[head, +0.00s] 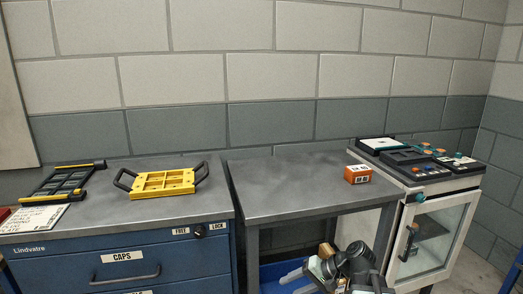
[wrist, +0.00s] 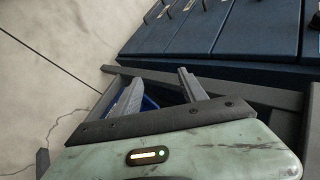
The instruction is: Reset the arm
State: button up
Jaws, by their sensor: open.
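My gripper (wrist: 160,84) is open in the wrist view, its two grey fingers spread with nothing between them. Behind the fingers are a grey bench frame and a bit of blue bin. In the head view my arm is folded low, in front of the grey bench (head: 290,190), below its top. The gripper's fingertips are hard to make out there. My gripper touches no object that I can see.
A blue drawer cabinet (head: 60,262) at left bears a yellow mould (head: 160,184) and a black-and-yellow frame (head: 66,183). An orange box (head: 357,174) sits on the bench. A glass-doored cabinet (head: 425,240) stands right. A blue bin (head: 275,272) is below the bench.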

jog(key=s+a+f+n+g+h, duration=0.2)
jog(key=s+a+f+h, duration=0.1)
jog(key=f, duration=0.2)
jog(key=s+d+f+h, duration=0.25)
jog(key=d+h, duration=0.25)
jog(key=d, duration=0.3)
notch_tip(320, 180, up, 27)
jog(key=d+h+p, duration=0.1)
jog(key=p, duration=2.6)
jog(key=shift+r+n, duration=0.15)
jog(key=shift+n, duration=0.15)
jog(key=shift+d, duration=0.15)
